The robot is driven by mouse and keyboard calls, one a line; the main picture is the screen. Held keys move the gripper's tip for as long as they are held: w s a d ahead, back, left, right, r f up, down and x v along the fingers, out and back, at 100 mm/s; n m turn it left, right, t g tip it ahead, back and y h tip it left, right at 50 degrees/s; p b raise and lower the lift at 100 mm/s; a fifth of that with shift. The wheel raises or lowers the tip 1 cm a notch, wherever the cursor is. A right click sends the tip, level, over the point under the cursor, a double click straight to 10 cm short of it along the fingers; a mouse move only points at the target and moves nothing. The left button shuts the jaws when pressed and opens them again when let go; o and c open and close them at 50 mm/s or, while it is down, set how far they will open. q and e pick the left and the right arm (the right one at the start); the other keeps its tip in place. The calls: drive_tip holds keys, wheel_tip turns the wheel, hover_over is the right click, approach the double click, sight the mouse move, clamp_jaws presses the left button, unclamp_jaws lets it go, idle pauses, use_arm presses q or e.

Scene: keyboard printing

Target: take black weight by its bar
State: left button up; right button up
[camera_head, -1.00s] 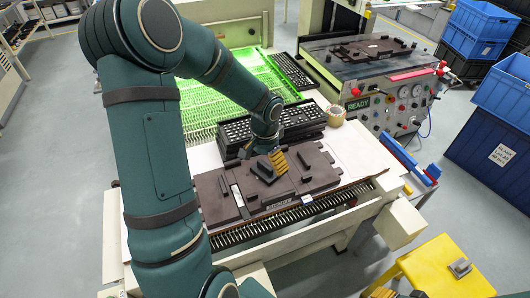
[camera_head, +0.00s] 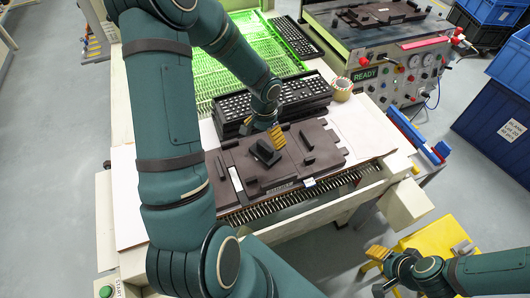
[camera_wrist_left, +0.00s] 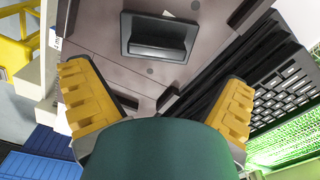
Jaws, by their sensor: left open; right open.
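The black weight (camera_wrist_left: 158,37) is a dark block with a raised bar, lying on the brown fixture plate (camera_head: 225,205). In the head view the weight (camera_head: 255,167) shows just in front of my left gripper's fingers. My left gripper (camera_head: 271,146) is open and empty above the plate. In the left wrist view its two yellow fingers (camera_wrist_left: 160,105) are spread wide, and the weight lies beyond their tips, apart from them. My right gripper (camera_head: 379,270) is at the lower right, open and away from the weight.
Stacked black keyboards (camera_head: 290,92) stand behind the plate, close to the left gripper. A tape roll (camera_head: 342,88) sits right of them. Smaller dark blocks (camera_head: 307,139) lie on the plate. A yellow stool (camera_head: 432,238) stands at lower right. White table surface is free at left.

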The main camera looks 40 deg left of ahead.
sight(265, 145)
use_arm(q)
drive_tip(key=shift+s+d+f+b, duration=0.1)
drive_tip(key=shift+f+b, duration=0.15)
drive_tip(key=shift+f, duration=1.35)
drive_tip(key=shift+d+f+b, duration=0.1)
drive_tip(key=shift+f+b, duration=0.1)
drive_tip(key=shift+f, duration=1.35)
drive_tip(key=shift+r, duration=0.1)
drive_tip(key=c, duration=1.2)
